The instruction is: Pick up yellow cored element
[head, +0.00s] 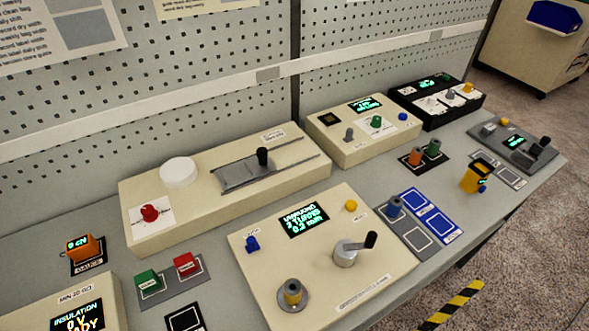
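A crank with a black knob (355,248) is on the same box, to the right of the cylinder. Whether the cylinder is wound cannot be told at this size. Neither of my grippers is in view.
A blue element (395,208) stands on a grey and blue marked mat (418,238). Orange (415,157) and green (432,149) elements stand on a dark mat behind. A yellow handheld device (474,179) is at the right. Cream boxes line the perforated back wall.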

